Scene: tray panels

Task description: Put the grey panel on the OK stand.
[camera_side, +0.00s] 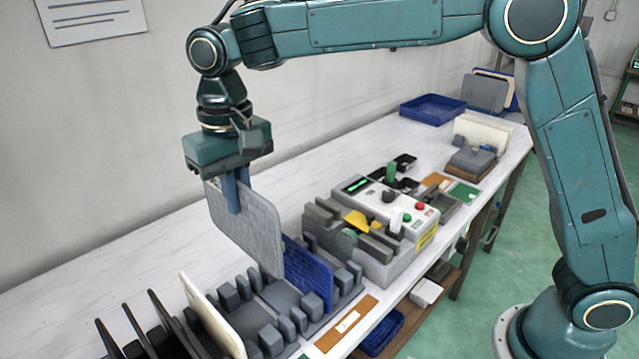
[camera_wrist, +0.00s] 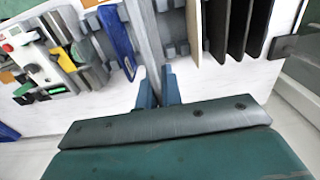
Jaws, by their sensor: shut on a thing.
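My gripper (camera_side: 233,203) is shut on the grey panel (camera_side: 252,232) near its upper left edge and holds it tilted in the side view. In the wrist view the panel (camera_wrist: 150,40) shows edge-on between the fingers (camera_wrist: 155,80). Its lower edge is over or at the grey slotted rack (camera_side: 283,298), between a blue panel (camera_side: 308,272) and a cream panel (camera_side: 208,316). I cannot tell whether it touches the rack. No OK marking is readable, so I cannot tell which stand is the OK stand.
Several black panels (camera_side: 165,325) stand left of the cream panel. A control box (camera_side: 390,210) with buttons and a grey slotted block (camera_side: 365,250) with a yellow part are to the right. A blue tray (camera_side: 432,107) is at the back. The table along the wall is clear.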

